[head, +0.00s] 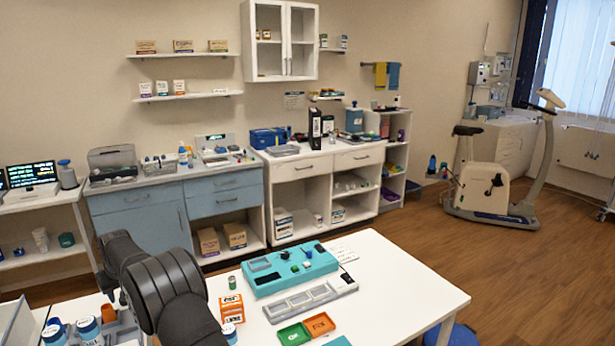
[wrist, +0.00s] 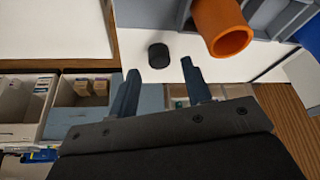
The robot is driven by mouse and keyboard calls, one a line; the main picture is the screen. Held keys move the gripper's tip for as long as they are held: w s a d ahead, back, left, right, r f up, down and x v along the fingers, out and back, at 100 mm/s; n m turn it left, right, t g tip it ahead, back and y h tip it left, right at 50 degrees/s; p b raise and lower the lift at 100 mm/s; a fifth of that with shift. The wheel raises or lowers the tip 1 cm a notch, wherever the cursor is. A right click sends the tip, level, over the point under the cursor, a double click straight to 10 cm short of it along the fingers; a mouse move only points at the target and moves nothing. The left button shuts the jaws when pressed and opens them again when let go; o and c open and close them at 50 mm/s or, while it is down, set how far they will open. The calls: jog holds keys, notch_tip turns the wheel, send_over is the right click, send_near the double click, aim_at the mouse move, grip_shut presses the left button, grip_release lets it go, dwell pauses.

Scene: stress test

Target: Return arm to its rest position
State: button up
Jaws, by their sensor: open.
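My arm (head: 165,285) shows at the lower left of the head view, dark and bent over the left part of the white table. Its gripper is hidden behind the arm there. In the wrist view my gripper (wrist: 158,82) is open, with two dark fingers apart and nothing between them. A small black cylinder (wrist: 158,55) stands on the white surface just beyond the fingertips, not touching them. An orange tube (wrist: 222,27) lies beyond the right finger, beside a grey holder.
The white table (head: 405,280) carries a teal device (head: 292,268), a grey tray (head: 310,298), an orange box (head: 231,308), and green and orange trays (head: 320,324). Blue-capped bottles (head: 88,330) stand at the lower left. The table's right part is clear. Cabinets (head: 225,195) line the wall behind.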

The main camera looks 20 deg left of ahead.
jog(key=shift+x, duration=0.9)
jog(key=shift+a, duration=0.15)
jog(key=shift+r, duration=1.85)
jog(key=shift+f, duration=0.1)
